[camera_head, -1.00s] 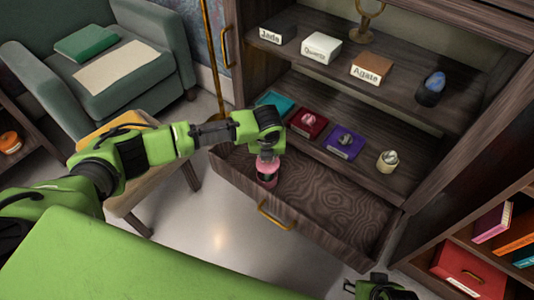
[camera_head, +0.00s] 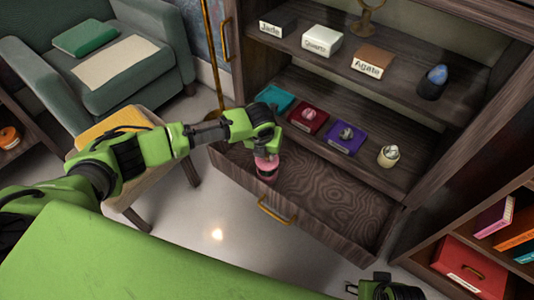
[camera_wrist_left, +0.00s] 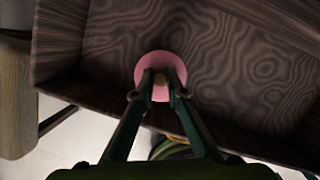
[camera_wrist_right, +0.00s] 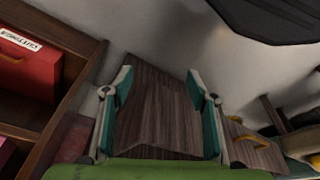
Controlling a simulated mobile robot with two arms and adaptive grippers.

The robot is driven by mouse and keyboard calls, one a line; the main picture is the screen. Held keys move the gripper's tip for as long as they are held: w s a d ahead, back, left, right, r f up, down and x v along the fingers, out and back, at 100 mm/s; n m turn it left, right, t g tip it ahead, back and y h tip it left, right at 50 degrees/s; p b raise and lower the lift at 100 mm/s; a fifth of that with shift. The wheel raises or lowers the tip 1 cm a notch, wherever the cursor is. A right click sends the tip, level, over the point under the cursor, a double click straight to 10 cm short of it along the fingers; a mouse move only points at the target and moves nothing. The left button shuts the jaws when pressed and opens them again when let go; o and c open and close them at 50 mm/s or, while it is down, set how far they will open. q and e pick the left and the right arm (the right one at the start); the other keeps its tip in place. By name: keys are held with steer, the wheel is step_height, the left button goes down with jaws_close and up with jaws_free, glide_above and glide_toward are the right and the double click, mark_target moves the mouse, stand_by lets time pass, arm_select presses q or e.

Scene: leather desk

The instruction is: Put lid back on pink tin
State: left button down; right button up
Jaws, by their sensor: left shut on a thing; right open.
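The pink tin (camera_head: 267,171) stands in the open drawer near its left end, below my left gripper (camera_head: 265,153). In the left wrist view a round pink top, the lid (camera_wrist_left: 150,65), fills the spot under the fingers. The left fingers (camera_wrist_left: 160,80) are shut on a small gold-coloured knob at its centre. The lid appears to be on or just over the tin; I cannot tell whether it is fully seated. My right gripper (camera_wrist_right: 160,85) is open and empty, low at the right, outside the drawer.
The drawer (camera_head: 345,195) is otherwise empty, with a brass handle (camera_head: 275,212) in front. Above it, a shelf holds teal, red and purple boxes (camera_head: 346,138) and a small cream pot (camera_head: 388,156). A stool (camera_head: 125,125) and armchair stand left. A red box (camera_head: 468,269) sits right.

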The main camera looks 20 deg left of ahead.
arm_select(q)
steer(key=shift+f+b, duration=1.4)
steer(key=shift+b, duration=0.2)
steer(key=shift+f+b, duration=0.4)
steer(key=shift+f, duration=0.7)
arm_select(e)
steer(key=v, duration=0.8)
steer(key=shift+w+t, duration=0.3)
steer(key=shift+w, duration=0.05)
steer(key=shift+d, duration=0.15)
arm_select(q)
steer(key=shift+p, duration=0.85)
arm_select(e)
steer(key=shift+r, duration=0.8)
steer(key=shift+w+f, duration=0.15)
steer(key=shift+f, duration=0.35)
arm_select(q)
steer(key=shift+f, duration=0.1)
arm_select(e)
steer(key=shift+f, duration=0.15)
steer(key=shift+w, duration=0.15)
